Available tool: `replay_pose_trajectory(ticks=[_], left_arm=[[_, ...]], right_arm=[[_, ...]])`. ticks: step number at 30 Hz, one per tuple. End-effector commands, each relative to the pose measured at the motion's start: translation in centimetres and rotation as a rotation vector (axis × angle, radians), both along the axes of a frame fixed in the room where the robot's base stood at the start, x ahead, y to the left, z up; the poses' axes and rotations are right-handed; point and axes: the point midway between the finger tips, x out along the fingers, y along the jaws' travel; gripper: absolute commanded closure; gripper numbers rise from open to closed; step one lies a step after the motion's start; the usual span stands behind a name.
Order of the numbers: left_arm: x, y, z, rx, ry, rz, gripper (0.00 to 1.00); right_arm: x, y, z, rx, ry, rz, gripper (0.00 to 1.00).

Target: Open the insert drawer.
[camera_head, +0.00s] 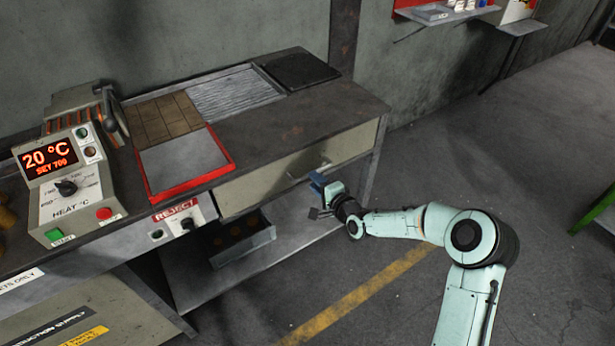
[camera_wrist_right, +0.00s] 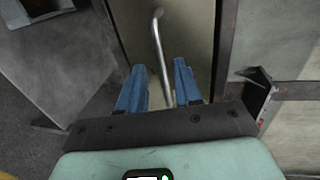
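The insert drawer (camera_head: 262,188) has a plain beige front below the bench top and looks closed, its front about flush with the bench. Its metal bar handle (camera_head: 309,171) is partly hidden by my right gripper in the head view. My right gripper (camera_head: 318,186) is at the right part of the drawer front. In the wrist view its two blue fingers (camera_wrist_right: 158,82) are apart, with the handle (camera_wrist_right: 157,38) running between them. I see a gap on each side of the bar; depth to it is hard to tell. My left gripper is not in view.
A grey bin (camera_head: 247,250) stands on the shelf below the drawer.

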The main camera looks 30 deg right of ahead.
Motion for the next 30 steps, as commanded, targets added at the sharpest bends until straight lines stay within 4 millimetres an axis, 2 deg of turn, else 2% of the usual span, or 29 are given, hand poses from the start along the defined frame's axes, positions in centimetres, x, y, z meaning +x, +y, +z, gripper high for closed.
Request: replay_pose_trajectory(ticks=[3, 9, 20, 21, 24, 30], left_arm=[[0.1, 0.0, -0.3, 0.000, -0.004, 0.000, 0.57], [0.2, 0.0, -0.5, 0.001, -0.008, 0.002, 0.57], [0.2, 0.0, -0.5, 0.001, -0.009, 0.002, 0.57], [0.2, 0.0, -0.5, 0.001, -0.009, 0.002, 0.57], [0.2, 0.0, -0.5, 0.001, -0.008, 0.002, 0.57], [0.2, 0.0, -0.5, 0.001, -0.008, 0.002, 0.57]], right_arm=[[2.2, 0.3, -0.6, 0.001, -0.002, 0.002, 0.66], [4.4, 0.4, -1.0, 0.001, 0.000, 0.001, 0.66], [4.9, 0.4, -1.0, -0.001, 0.001, 0.000, 0.66], [4.9, 0.4, -1.0, -0.001, 0.001, 0.000, 0.70], [4.9, 0.4, -1.1, -0.001, 0.001, 0.000, 1.00], [4.9, 0.4, -1.1, -0.001, 0.001, 0.000, 1.00]])
